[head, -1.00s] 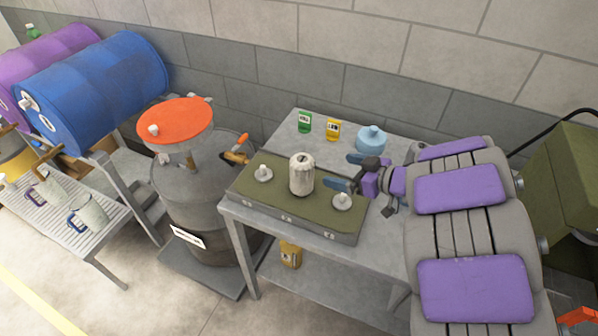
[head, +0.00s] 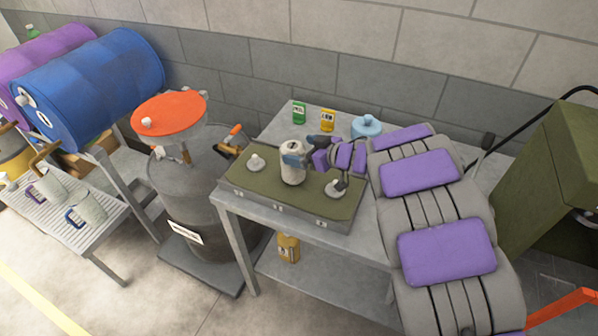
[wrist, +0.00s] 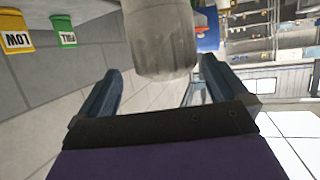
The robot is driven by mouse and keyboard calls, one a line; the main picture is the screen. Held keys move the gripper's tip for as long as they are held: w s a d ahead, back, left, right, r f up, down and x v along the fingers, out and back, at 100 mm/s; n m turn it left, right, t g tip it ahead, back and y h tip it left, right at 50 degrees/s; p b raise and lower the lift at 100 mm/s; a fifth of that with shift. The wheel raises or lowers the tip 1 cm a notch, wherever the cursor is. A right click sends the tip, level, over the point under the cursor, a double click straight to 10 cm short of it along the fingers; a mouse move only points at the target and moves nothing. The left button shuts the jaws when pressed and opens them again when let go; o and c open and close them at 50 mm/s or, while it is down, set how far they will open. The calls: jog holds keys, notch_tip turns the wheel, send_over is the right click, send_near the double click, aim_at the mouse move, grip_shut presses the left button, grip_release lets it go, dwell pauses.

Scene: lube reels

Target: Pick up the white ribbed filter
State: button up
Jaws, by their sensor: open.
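The white ribbed filter (head: 292,168) stands upright on the green top of a case (head: 300,204) on the metal table. It also shows in the wrist view (wrist: 161,38), where its upper part is cut off by the frame edge. My gripper (head: 294,157) is at the filter's upper right side in the head view. In the wrist view my gripper (wrist: 160,82) has its two blue fingers spread apart, with the filter between and just beyond them. Whether a finger touches the filter cannot be told.
Two pale knobs, left (head: 256,162) and right (head: 337,188), flank the filter. A green tag (head: 299,112), a yellow tag (head: 327,120) and a blue jar (head: 366,126) stand behind. A grey drum with an orange lid (head: 170,113) stands left of the table.

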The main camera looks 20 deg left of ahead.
aim_at(288, 150)
jog(key=x, duration=0.4)
jog(key=s+b+x, duration=0.1)
jog(key=x, duration=0.1)
jog(key=shift+w+a+f, duration=0.1)
jog(key=shift+a, duration=0.55)
jog(key=shift+w+d, duration=0.1)
jog(key=shift+d, duration=0.75)
jog(key=shift+c, duration=1.1)
jog(key=shift+d+r, duration=0.25)
jog(key=shift+d, duration=0.1)
jog(key=shift+c, duration=0.8)
jog(key=shift+d, duration=0.1)
jog(key=shift+c, duration=0.8)
jog(key=shift+a, duration=0.65)
jog(key=c, duration=0.5)
jog(key=shift+f, duration=0.1)
jog(key=c, duration=0.4)
